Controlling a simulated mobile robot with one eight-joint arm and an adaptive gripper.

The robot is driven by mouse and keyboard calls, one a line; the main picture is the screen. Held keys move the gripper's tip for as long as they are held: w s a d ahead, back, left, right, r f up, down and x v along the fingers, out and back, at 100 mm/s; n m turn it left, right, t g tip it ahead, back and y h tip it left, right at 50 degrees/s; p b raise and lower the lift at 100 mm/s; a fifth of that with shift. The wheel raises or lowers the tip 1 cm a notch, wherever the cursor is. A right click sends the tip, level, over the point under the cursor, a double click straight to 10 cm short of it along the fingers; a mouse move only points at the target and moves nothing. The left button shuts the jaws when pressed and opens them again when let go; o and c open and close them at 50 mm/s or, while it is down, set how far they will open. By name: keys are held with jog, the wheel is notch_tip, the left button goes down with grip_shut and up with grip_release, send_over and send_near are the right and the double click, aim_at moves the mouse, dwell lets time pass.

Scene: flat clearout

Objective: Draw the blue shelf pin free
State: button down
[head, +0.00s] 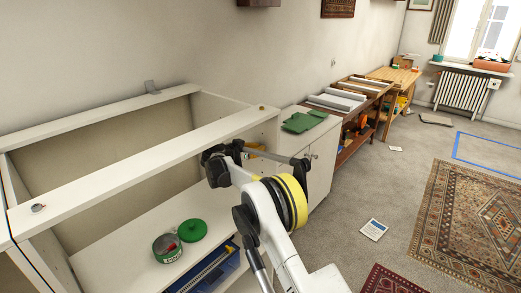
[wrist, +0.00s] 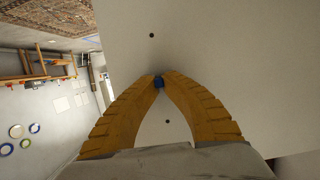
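The blue shelf pin (wrist: 158,82) shows as a small blue block against a pale cabinet panel (wrist: 215,60) in the wrist view. My gripper (wrist: 160,80) has its two ribbed yellow fingers closed in on it, one tip at each side, with no clear gap visible. Most of the pin is hidden between the tips and in the panel. In the head view my gripper (head: 255,150) reaches into the right end of the open white cabinet (head: 130,150); the pin is hidden there.
Two dark holes (wrist: 152,35) (wrist: 167,122) lie in the panel in line with the pin. A green tin (head: 167,250), its lid (head: 192,230) and a blue tray (head: 210,270) sit low in the cabinet. A green cloth (head: 303,121) lies on the neighbouring cabinet top.

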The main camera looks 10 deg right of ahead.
jog(key=shift+s+a, duration=0.1)
jog(key=shift+a, duration=0.05)
dwell(0.4)
jog(key=shift+s+a, duration=0.55)
jog(key=shift+a, duration=0.15)
jog(key=s+a, duration=0.2)
jog(key=a, duration=0.1)
jog(key=shift+s+a+b, duration=0.1)
jog(key=shift+s+b, duration=0.05)
jog(key=shift+b, duration=0.2)
